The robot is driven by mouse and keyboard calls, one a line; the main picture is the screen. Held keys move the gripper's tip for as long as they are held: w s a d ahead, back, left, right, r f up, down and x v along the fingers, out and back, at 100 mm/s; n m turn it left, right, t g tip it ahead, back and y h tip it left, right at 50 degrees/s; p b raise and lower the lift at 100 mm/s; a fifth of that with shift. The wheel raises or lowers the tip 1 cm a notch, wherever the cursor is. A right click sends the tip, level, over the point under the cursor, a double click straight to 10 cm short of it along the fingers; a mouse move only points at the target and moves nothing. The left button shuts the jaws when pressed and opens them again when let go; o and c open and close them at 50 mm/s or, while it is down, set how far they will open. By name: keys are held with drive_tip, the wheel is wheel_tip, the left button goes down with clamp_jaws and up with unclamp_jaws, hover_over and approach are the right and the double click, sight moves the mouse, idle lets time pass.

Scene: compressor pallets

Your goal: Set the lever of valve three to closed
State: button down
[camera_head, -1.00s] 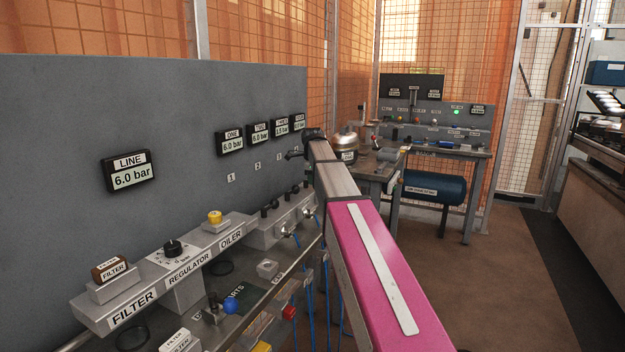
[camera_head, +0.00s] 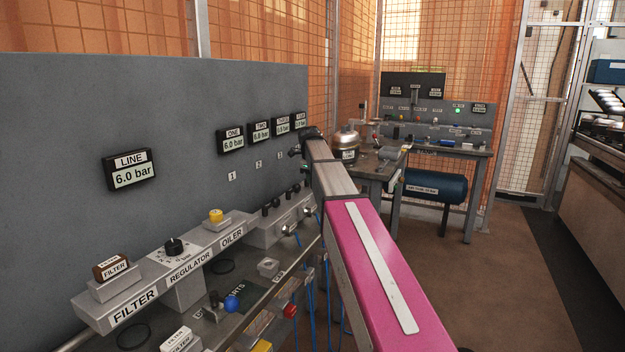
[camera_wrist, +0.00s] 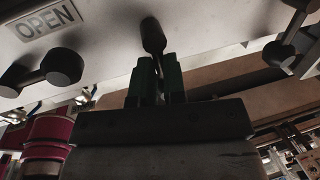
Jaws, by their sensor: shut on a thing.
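In the wrist view my gripper (camera_wrist: 160,82) has its two green fingers close around the lower part of a dark lever (camera_wrist: 153,36) with a rounded end, which points up in the picture. I cannot read which valve it belongs to. A second dark lever (camera_wrist: 62,67) stands to its left, below a plate reading OPEN (camera_wrist: 47,20). A third lever (camera_wrist: 280,54) is at the right. In the camera_head view my arm runs toward the valve row (camera_head: 285,215), and my fingers and the held lever are hidden there.
The grey panel (camera_head: 60,120) carries the LINE gauge (camera_head: 130,170) at 6.0 bar and several smaller gauges. The filter, regulator and oiler unit (camera_head: 170,272) stands in front of it. A second bench (camera_head: 450,150) is behind. Brown floor (camera_head: 520,270) is clear at the right.

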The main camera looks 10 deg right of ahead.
drive_tip(key=shift+s+d+f, duration=0.1)
drive_tip(key=shift+s+d, duration=0.25)
drive_tip(key=shift+d, duration=0.15)
drive_tip(key=c, duration=1.2)
unclamp_jaws()
drive_tip(key=shift+a+r, duration=0.2)
drive_tip(key=shift+r, duration=0.3)
drive_tip(key=r, duration=0.3)
drive_tip(key=s+r, duration=0.1)
drive_tip(key=r, duration=0.2)
drive_tip(key=a+r, duration=0.1)
drive_tip(key=r, duration=0.2)
drive_tip(key=shift+s+r, duration=0.35)
